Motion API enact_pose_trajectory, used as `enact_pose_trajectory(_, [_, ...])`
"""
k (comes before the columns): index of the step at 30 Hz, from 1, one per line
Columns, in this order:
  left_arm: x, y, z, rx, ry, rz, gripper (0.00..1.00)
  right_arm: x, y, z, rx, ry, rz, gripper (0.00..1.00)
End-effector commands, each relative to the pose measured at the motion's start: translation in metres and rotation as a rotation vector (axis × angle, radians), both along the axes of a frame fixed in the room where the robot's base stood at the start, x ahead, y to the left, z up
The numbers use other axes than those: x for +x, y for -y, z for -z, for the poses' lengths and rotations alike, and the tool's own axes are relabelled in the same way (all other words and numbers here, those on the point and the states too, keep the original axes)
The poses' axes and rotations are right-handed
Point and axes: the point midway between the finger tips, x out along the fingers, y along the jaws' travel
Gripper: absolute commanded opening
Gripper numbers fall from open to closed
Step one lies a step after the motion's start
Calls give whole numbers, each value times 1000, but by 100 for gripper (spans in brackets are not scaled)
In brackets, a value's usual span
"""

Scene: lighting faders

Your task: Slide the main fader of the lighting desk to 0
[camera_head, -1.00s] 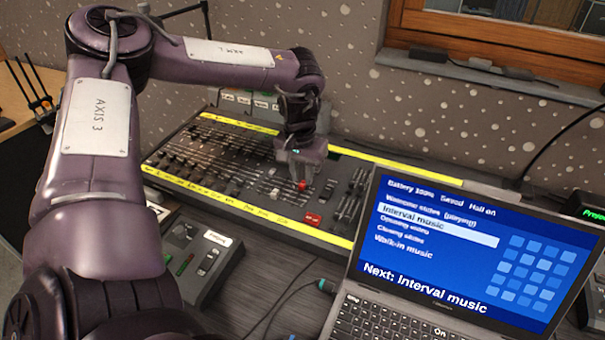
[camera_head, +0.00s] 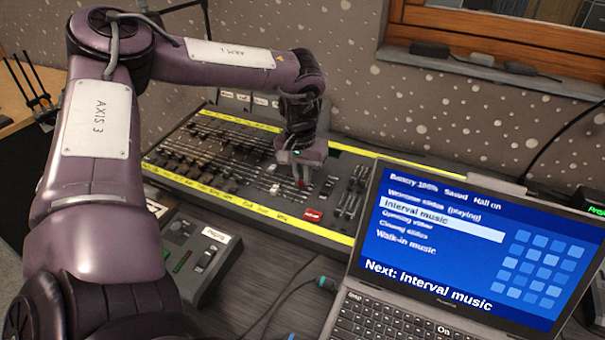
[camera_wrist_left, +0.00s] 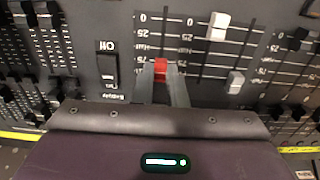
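The lighting desk (camera_head: 345,150) is a long grey console with yellow edge strips and rows of faders. A red fader cap (camera_wrist_left: 160,69) stands in a slot with printed marks; in the wrist view 0 is at the slot's top and the cap is low, near 75. It also shows in the head view (camera_head: 301,183). I cannot read a label marking the main fader. My left gripper (camera_head: 301,178) points down over the desk; its fingers (camera_wrist_left: 161,76) flank the red cap closely and look shut on it. My right gripper is not in view.
White caps (camera_wrist_left: 219,24) (camera_wrist_left: 236,82) sit in slots right of the red one. A black switch (camera_wrist_left: 107,70) is to its left. A red button (camera_head: 313,215) lies near the desk's front edge. A laptop (camera_head: 455,250) stands at front right, a small control box (camera_head: 195,255) at front left.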

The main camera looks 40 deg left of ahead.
Motion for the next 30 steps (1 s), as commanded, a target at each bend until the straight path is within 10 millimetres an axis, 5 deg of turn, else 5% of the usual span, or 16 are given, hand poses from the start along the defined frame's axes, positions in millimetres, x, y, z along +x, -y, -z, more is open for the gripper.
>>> enact_pose_trajectory(30, [-42, 12, 3, 1, -1, -1, 2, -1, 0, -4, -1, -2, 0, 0])
